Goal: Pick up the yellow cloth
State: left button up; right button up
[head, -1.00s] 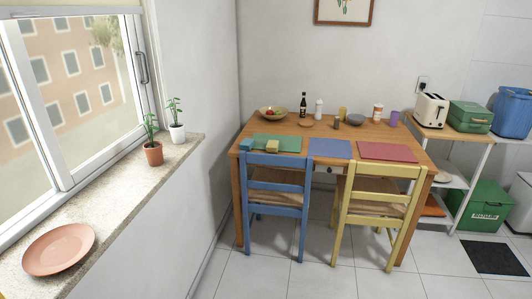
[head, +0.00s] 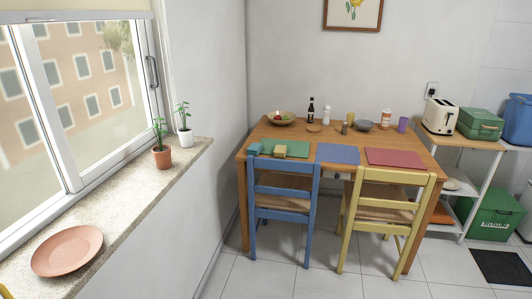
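No yellow thing here is clearly a cloth. A small piece of something yellow (head: 5,292) shows at the bottom left corner, by the windowsill. It is cut off by the picture's edge, so I cannot tell what it is. A small pale yellow block (head: 280,151) sits at the front of the green mat on the table, next to a blue-teal block (head: 254,149). Neither of my grippers is in view.
A terracotta plate (head: 67,251) and two potted plants (head: 162,158) stand on the windowsill (head: 130,205). A blue chair (head: 283,207) and a yellow chair (head: 385,213) stand before the wooden table (head: 325,143). The tiled floor (head: 262,276) in front is clear.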

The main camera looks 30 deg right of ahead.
aim_at(280, 151)
jog(key=i+l+u, duration=0.1)
jog(key=l+u, duration=0.15)
jog(key=i+l+u, duration=0.1)
jog(key=l+u, duration=0.45)
jog(key=l, duration=0.15)
jog(key=i, duration=0.05)
